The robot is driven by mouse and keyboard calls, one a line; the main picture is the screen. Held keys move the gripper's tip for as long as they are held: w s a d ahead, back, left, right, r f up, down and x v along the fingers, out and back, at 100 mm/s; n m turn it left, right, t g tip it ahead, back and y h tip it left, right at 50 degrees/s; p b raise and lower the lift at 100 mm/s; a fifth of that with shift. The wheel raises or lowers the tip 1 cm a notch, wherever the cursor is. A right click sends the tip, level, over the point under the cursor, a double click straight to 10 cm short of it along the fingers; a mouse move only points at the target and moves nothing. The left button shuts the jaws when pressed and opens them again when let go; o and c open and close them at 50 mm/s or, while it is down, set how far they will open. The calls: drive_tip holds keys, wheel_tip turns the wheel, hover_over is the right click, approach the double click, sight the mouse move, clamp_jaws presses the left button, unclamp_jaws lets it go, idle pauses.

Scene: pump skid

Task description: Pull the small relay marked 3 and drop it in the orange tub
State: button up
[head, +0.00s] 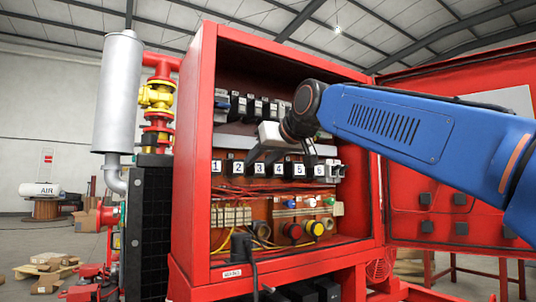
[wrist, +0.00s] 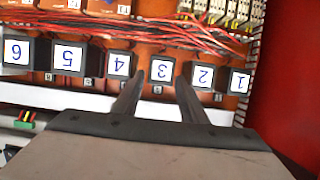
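The small relay marked 3 (head: 259,170) is a dark block with a white label, in the numbered row inside the red cabinet. It also shows in the wrist view, upside down (wrist: 161,71), between the relays marked 2 and 4. My gripper (head: 281,160) is in front of this row. In the wrist view its two dark fingers (wrist: 159,82) are apart, one on each side of relay 3, with nothing held. I cannot tell whether the fingertips touch the relay or are short of it. I do not see an orange tub in either view.
Neighbouring relays 2 (wrist: 203,77) and 4 (wrist: 119,64) sit close beside the fingers. Red wires (wrist: 150,30) run along the row. The red cabinet wall (head: 195,150) stands at the left, and its open door (head: 460,160) is behind my blue arm.

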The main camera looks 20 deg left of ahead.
drive_tip(key=shift+w+a+f, duration=0.25)
drive_tip(key=shift+w+a, duration=0.2)
drive_tip(key=shift+a, duration=0.05)
drive_tip(key=c, duration=0.8)
drive_tip(key=shift+c, duration=0.2)
drive_tip(key=shift+s+d, duration=1.25)
drive_tip(key=shift+d, duration=0.2)
idle(1.0)
drive_tip(key=shift+s+d, duration=0.9)
drive_tip(key=shift+d, duration=0.15)
idle(0.3)
